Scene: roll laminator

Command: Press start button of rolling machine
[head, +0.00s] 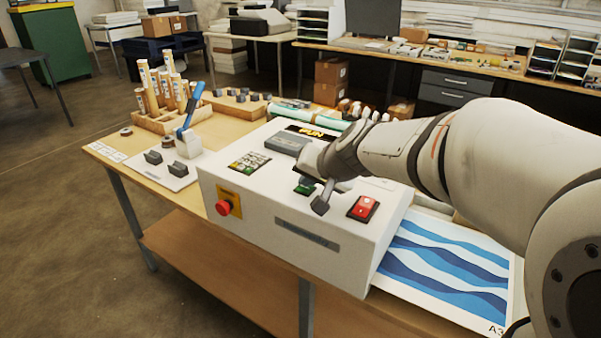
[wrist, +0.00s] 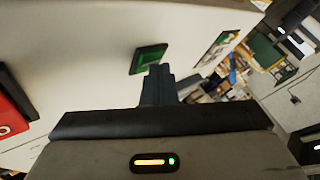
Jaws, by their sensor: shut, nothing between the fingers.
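The rolling machine (head: 245,195) is a white box on the table. A green button (head: 302,189) sits on its sloped top panel, partly hidden by my gripper in the head view; it also shows in the wrist view (wrist: 149,58). A red switch (head: 363,207) is to its right, and a red switch edge shows at the left of the wrist view (wrist: 12,110). My gripper (head: 322,206) is shut and empty, over the panel by the green button. In the wrist view its tips overlap the button's lower edge; I cannot tell whether they touch it.
A red emergency knob on a yellow plate (head: 228,203) is on the machine's front. A blue-handled lever (head: 190,112) stands left of the machine. A blue-striped sheet (head: 440,265) lies at right.

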